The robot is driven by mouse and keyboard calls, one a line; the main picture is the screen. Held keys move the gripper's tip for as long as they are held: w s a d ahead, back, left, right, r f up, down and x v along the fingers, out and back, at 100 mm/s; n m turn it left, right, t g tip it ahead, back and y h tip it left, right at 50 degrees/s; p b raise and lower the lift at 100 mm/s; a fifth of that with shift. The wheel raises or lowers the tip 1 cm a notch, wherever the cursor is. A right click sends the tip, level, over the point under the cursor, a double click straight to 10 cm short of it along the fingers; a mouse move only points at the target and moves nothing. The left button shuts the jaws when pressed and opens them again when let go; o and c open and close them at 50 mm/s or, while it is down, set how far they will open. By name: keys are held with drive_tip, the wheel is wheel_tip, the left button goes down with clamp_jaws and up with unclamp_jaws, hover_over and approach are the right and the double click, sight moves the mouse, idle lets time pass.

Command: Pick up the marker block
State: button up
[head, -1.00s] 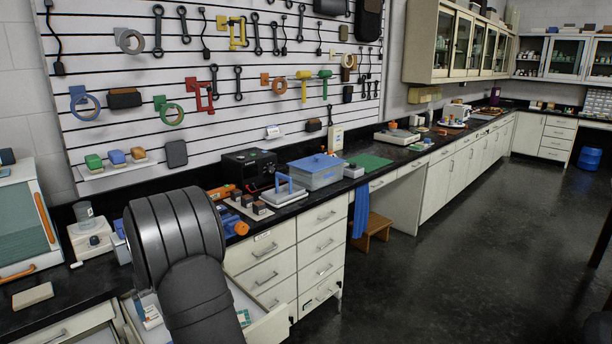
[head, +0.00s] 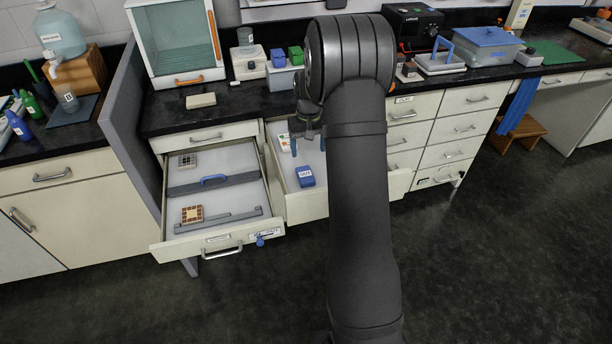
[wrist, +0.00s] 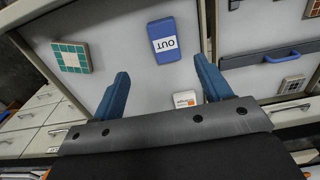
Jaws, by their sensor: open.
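A blue block with a white OUT label (head: 306,176) lies in the open right-hand drawer; it also shows in the wrist view (wrist: 164,32). It is the likeliest marker block, though no label names it so. My gripper (head: 308,145) is open and empty above this drawer, with blue fingers pointing down. In the wrist view, the OUT block lies beyond and between the fingertips (wrist: 162,76), apart from them. A teal grid block (wrist: 72,57) lies to its left there. A white block with an orange mark (wrist: 186,98) is partly hidden by my gripper.
The open left drawer (head: 158,240) holds a divider with a blue handle (head: 213,180), a grey grid block (head: 187,161) and a brown-yellow block (head: 192,213). Drawer walls surround the OUT block. My arm hides the drawer's right part in the head view.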

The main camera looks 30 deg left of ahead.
hover_over(306, 175)
drive_tip(key=f, duration=0.4)
drive_tip(key=d+f, duration=0.1)
drive_tip(key=f, duration=0.1)
drive_tip(key=shift+s+f, duration=0.1)
drive_tip(key=shift+f, duration=0.1)
drive_tip(key=shift+a+f, duration=0.25)
drive_tip(key=shift+f, duration=1.05)
drive_tip(key=shift+a+f, duration=0.25)
drive_tip(key=shift+f, duration=1.05)
drive_tip(key=c, duration=1.1)
drive_tip(key=shift+o, duration=0.2)
drive_tip(key=shift+r, duration=0.1)
